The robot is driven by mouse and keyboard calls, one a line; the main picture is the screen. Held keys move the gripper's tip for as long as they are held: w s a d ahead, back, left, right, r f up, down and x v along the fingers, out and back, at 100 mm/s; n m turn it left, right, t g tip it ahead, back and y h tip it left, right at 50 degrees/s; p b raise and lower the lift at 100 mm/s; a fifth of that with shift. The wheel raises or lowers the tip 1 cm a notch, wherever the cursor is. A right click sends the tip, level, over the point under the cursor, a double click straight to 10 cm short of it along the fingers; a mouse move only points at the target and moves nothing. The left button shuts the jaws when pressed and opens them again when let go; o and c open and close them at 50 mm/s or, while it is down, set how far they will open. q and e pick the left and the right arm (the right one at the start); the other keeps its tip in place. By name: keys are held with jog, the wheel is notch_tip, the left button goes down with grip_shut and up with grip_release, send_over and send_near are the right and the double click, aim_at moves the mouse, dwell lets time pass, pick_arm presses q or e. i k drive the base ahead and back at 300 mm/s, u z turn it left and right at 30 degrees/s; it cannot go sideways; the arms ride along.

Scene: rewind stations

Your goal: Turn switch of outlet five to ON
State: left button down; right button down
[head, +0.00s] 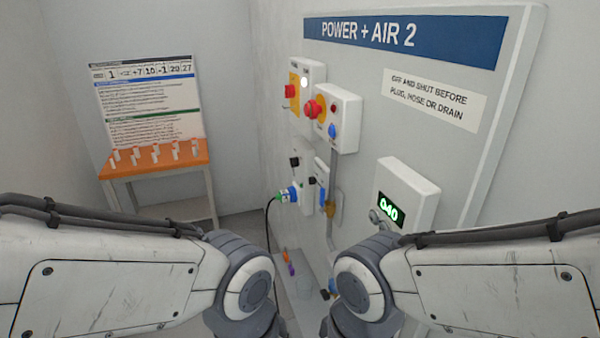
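A grey wall panel (372,72) on the right is headed "POWER + AIR 2". Its upper left carries white boxes, one with a red switch (290,91) on a yellow plate and a white light beside it. A second red knob (314,108) on yellow sits just right of it. Another white box (346,112) has a dark red spot and a blue part. I cannot read an outlet number five or tell any switch's position. Both my arms reach in from the lower corners; their grippers are not visible.
A blue-green plug (288,194) with a black cable sits low on the panel. A display box (408,190) reads "040". An orange table (155,162) with several small pegs stands back left, below a printed board (150,100).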

aim_at(294, 161)
jog(key=u, duration=0.25)
jog(key=k, duration=0.35)
jog(key=u, duration=1.5)
jog(key=i, duration=0.9)
jog(key=z, duration=0.75)
jog(key=i, duration=0.65)
jog(key=z, duration=0.45)
